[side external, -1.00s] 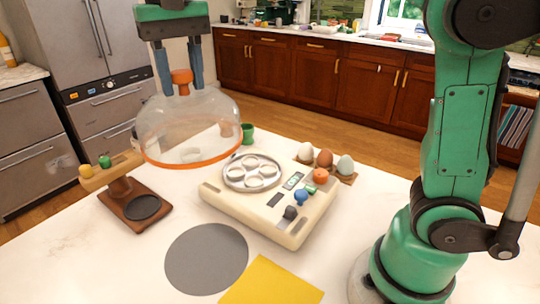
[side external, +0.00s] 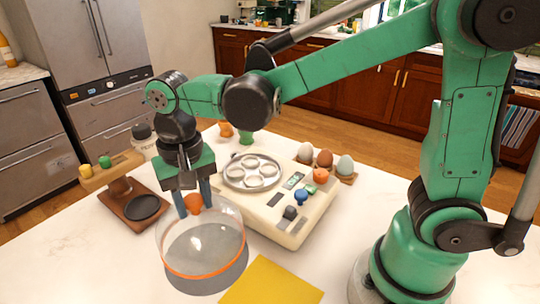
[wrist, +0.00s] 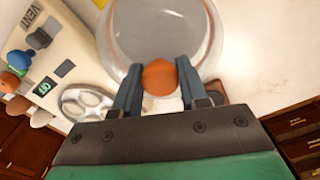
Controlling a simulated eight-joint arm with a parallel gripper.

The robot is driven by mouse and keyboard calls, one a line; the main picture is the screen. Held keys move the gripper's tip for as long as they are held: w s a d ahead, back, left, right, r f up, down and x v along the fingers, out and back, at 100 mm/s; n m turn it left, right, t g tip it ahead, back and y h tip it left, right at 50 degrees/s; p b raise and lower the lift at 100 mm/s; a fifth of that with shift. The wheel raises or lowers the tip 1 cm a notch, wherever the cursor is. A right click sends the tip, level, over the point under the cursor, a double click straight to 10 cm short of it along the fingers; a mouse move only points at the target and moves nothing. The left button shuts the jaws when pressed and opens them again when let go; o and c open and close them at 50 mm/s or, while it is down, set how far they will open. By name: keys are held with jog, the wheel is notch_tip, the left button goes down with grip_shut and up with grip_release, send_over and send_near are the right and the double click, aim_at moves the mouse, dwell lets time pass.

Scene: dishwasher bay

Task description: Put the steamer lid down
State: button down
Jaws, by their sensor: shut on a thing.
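The steamer lid (side external: 203,248) is a clear dome with an orange rim and an orange knob (side external: 194,202). My gripper (side external: 194,206) is shut on the knob, one finger on each side. In the wrist view my gripper (wrist: 158,84) also holds the orange knob (wrist: 159,77), with the clear dome (wrist: 162,30) beyond it. The lid is over the round grey mat (side external: 207,288), whose front edge shows below the rim. I cannot tell whether the rim touches the mat. The steamer (side external: 292,222) is a cream base with a metal egg tray (side external: 252,172), uncovered.
A wooden stand (side external: 125,205) with a dark disc is at the left. Several eggs (side external: 324,159) sit in a holder behind the steamer. A green cup (side external: 246,134) stands at the back.

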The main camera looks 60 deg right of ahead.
aim_at(197, 214)
jog(key=shift+f, duration=2)
jog(key=shift+f, duration=0.1)
jog(key=shift+c, duration=2.4)
grip_release()
notch_tip(197, 214, up, 12)
jog(key=shift+s+d, duration=0.1)
jog(key=shift+d, duration=0.15)
jog(key=s+d+f+n+t, duration=0.4)
jog(key=d+t, duration=0.3)
jog(key=d, duration=0.3)
jog(key=shift+d+f+n, duration=0.15)
jog(key=shift+f+n, duration=0.15)
jog(key=shift+f, duration=0.35)
